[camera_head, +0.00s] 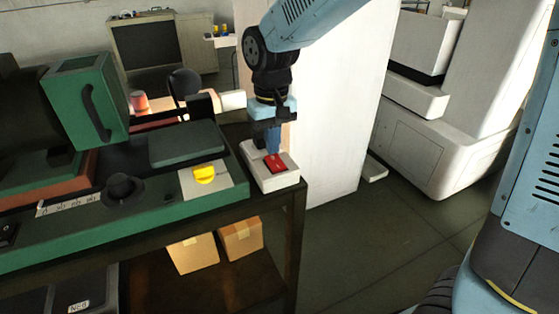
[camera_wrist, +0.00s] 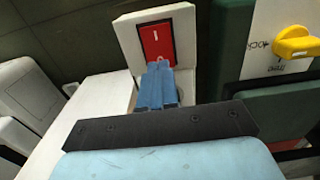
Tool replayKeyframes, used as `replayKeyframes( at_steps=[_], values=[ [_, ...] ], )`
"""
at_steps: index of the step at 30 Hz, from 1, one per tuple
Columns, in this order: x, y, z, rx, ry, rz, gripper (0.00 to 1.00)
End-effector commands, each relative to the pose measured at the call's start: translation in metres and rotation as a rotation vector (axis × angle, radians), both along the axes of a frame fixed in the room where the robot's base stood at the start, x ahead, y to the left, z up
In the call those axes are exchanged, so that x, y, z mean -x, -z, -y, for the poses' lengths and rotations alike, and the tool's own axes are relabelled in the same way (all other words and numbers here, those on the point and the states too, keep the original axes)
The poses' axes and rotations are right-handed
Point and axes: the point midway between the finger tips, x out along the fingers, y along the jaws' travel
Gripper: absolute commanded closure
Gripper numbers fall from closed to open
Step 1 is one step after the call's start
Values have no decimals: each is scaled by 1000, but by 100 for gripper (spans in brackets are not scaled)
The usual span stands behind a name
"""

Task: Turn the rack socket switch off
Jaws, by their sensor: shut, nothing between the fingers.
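The rack socket is a white box (camera_head: 284,181) on the right end of the bench. It carries a red rocker switch (camera_head: 275,163). In the wrist view the red rocker (camera_wrist: 157,43) lies in the white box (camera_wrist: 183,22), with a small pale mark on its far half. My gripper (camera_head: 273,146) points down over the rear part of the box, its blue fingers together and empty. In the wrist view the fingertips (camera_wrist: 160,68) overlap the rocker's near end and hide part of it. I cannot tell whether they touch it.
A yellow knob (camera_head: 205,174) on a labelled white plate (camera_head: 216,188) sits left of the socket. A green machine housing (camera_head: 88,98) and black knob (camera_head: 123,188) stand further left. A white cabinet (camera_head: 340,120) rises behind. Cardboard boxes (camera_head: 193,253) lie below. Floor is clear on the right.

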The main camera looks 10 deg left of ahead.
Motion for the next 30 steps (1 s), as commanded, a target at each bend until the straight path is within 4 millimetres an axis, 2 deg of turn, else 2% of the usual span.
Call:
replayKeyframes(
  at_steps=[30],
  values=[
    [0, 13, 0, 0, 0, 0, 100]
  ],
)
